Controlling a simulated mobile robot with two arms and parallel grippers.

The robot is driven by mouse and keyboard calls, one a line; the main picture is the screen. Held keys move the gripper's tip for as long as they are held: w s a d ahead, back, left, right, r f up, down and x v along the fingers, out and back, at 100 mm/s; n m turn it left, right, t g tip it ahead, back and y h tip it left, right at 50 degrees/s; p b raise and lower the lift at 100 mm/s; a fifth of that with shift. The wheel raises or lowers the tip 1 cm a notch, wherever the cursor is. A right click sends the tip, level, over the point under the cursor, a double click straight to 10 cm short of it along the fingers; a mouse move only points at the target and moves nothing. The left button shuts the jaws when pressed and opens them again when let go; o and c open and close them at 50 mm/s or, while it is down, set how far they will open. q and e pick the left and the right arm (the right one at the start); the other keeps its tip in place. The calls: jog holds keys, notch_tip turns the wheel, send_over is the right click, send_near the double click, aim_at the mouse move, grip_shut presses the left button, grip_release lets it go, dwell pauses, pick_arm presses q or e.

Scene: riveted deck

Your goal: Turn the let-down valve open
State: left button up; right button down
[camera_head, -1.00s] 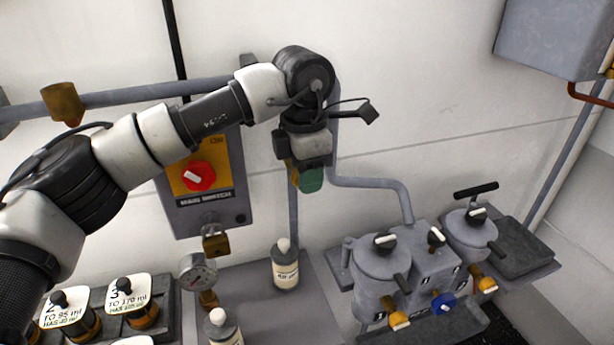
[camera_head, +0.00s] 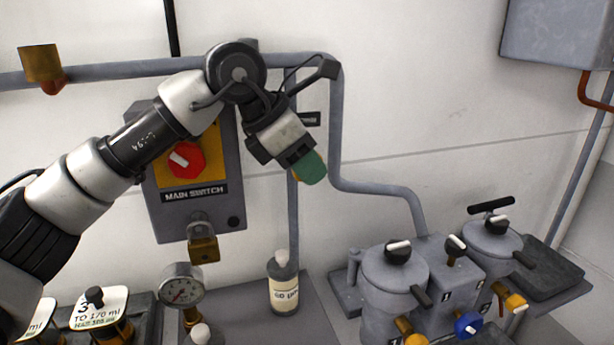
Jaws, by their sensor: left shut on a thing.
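My left gripper (camera_head: 298,158) is at the end of the arm from the left and points down and to the right. It is shut on a green handle (camera_head: 314,170), which sticks out past the fingertips at a tilt. The handle sits in front of the thin vertical pipe (camera_head: 293,215), with a bit of brass-yellow showing beside it. This looks like the let-down valve; the gripper hides most of its body and its join to the pipe. My right gripper is not in view.
The main switch box (camera_head: 233,180) with a red knob (camera_head: 187,159) is left of the gripper. A pressure gauge (camera_head: 181,290) and a labelled bottle (camera_head: 283,287) stand below. Grey pots (camera_head: 393,280) with black handles and coloured taps are at the right.

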pick_arm(q)
jog(key=shift+r, duration=0.1)
dwell(0.3)
jog(key=o, duration=0.9)
jog(key=r, duration=0.3)
jog(key=d+r, duration=0.1)
jog(key=shift+s+r, duration=0.25)
jog(key=shift+r, duration=0.05)
jog(key=s+d+r, duration=0.1)
jog(key=d+r, duration=0.1)
jog(key=d, duration=0.1)
jog(key=s+d+r, duration=0.2)
jog(key=d, duration=0.1)
jog(key=s+d+r, duration=0.2)
jog(key=d, duration=0.1)
jog(key=shift+s+r+b, duration=0.15)
jog(key=shift+s+b, duration=0.1)
jog(key=shift+b, duration=0.1)
jog(key=shift+o, duration=0.6)
